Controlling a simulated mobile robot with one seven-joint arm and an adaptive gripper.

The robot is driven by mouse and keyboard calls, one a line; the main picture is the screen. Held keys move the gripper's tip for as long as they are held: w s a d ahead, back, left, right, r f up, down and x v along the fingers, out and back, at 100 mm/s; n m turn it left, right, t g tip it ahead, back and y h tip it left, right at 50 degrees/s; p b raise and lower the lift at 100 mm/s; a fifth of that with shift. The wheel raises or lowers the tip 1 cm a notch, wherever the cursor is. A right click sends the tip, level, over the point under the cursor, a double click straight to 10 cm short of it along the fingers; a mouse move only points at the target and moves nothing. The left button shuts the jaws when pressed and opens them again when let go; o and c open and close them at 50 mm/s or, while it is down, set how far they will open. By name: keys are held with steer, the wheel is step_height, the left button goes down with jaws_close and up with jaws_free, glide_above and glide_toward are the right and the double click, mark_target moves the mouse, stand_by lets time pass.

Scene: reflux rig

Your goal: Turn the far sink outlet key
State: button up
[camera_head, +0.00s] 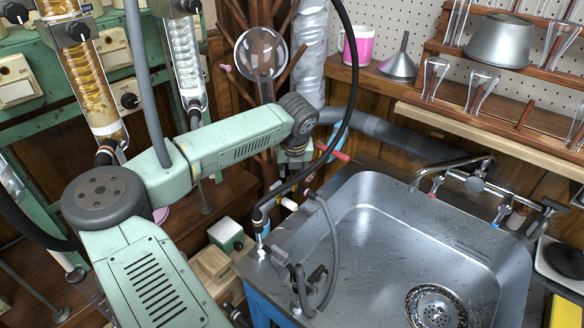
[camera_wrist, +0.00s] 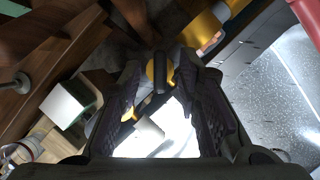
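My gripper (camera_wrist: 160,75) is open, its two dark fingers well apart in the wrist view. A yellow fitting with a dark centre (camera_wrist: 159,72) shows between or beyond the fingertips; I cannot tell whether they touch it. In the head view my gripper hangs below the wrist at the sink's far left corner, mostly hidden by the wrist and a black hose. A red-tipped lever (camera_head: 338,155) is beside it, with a blue part near. Which of these is the far outlet key is unclear. Another outlet with grey hoses (camera_head: 300,280) stands at the sink's near left edge.
The steel sink (camera_head: 385,225) is empty, with a drain (camera_head: 436,306) and a mixer tap (camera_head: 475,183) behind. Glass condensers (camera_head: 90,80) and a round flask (camera_head: 261,55) stand behind my arm. A white-and-green box (camera_head: 226,234) is left of the sink.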

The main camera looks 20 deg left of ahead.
jaws_close()
stand_by(0.3)
steer(key=shift+f+b, duration=0.1)
steer(key=shift+b, duration=0.3)
steer(key=shift+f+m+h+b, duration=0.15)
steer(key=shift+m+h+b, duration=0.15)
steer(key=shift+m+b, duration=0.45)
steer(key=shift+a+m+h+b, duration=0.15)
steer(key=shift+m+h+b, duration=0.25)
steer(key=shift+m+b, duration=0.75)
steer(key=shift+m+h+b, duration=0.5)
steer(key=shift+m+b, duration=0.2)
steer(key=shift+m, duration=0.5)
steer(key=shift+a+r+m+h, duration=0.15)
steer(key=shift+m+h, duration=0.15)
steer(key=shift+m, duration=0.55)
steer(key=shift+r+m+h, duration=0.1)
steer(key=shift+m+h, duration=0.2)
steer(key=shift+m, duration=0.55)
